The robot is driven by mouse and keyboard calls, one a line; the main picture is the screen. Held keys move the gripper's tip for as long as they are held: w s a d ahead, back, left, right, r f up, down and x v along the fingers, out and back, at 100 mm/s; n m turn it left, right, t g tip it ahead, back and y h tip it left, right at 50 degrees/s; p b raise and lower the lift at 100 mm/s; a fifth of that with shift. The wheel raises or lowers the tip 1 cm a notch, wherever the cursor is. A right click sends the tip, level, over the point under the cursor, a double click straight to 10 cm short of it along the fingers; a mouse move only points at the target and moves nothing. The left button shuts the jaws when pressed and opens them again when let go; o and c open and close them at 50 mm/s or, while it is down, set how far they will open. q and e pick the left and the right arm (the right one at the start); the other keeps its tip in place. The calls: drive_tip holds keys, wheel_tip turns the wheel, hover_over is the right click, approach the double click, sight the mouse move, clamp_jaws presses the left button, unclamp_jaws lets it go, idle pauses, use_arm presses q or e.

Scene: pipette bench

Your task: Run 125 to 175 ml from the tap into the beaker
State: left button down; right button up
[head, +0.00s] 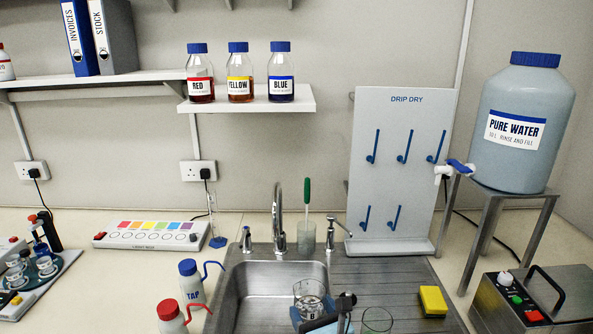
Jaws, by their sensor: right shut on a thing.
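A clear glass beaker (308,289) with dark markings is low in the picture, over the right part of the steel sink basin (255,290). My right gripper (325,318) is at the beaker's lower right side and is shut on it. The gripper hides part of the beaker's lower side. I cannot tell how much liquid is in it. The chrome gooseneck tap (279,210) stands behind the basin, with its spout above and to the left of the beaker. No stream of water shows. My left gripper is not in view.
Bottles marked TAP (190,283) and with a red cap (171,316) stand left of the basin. A glass vessel (377,320) and yellow sponge (433,301) are on the drainer (400,275). A green-handled brush (307,205) stands behind. The PURE WATER container (520,165) is at right.

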drive_tip(key=s+d+r+m+h+p, duration=0.1)
drive_tip(key=s+d+h, duration=0.1)
drive_tip(key=d, duration=0.5)
drive_tip(key=s+d+r+m+t+h+p, duration=0.1)
drive_tip(key=s+d+r+m+h+p, duration=0.1)
drive_tip(key=s+d, duration=0.3)
drive_tip(key=s+d+r+m+h+p, duration=0.1)
drive_tip(key=s+d+r+h, duration=0.1)
drive_tip(key=d, duration=0.7)
drive_tip(key=shift+s+r+m+h, duration=0.15)
drive_tip(key=shift+s+m+h, duration=0.25)
drive_tip(key=shift+s, duration=0.75)
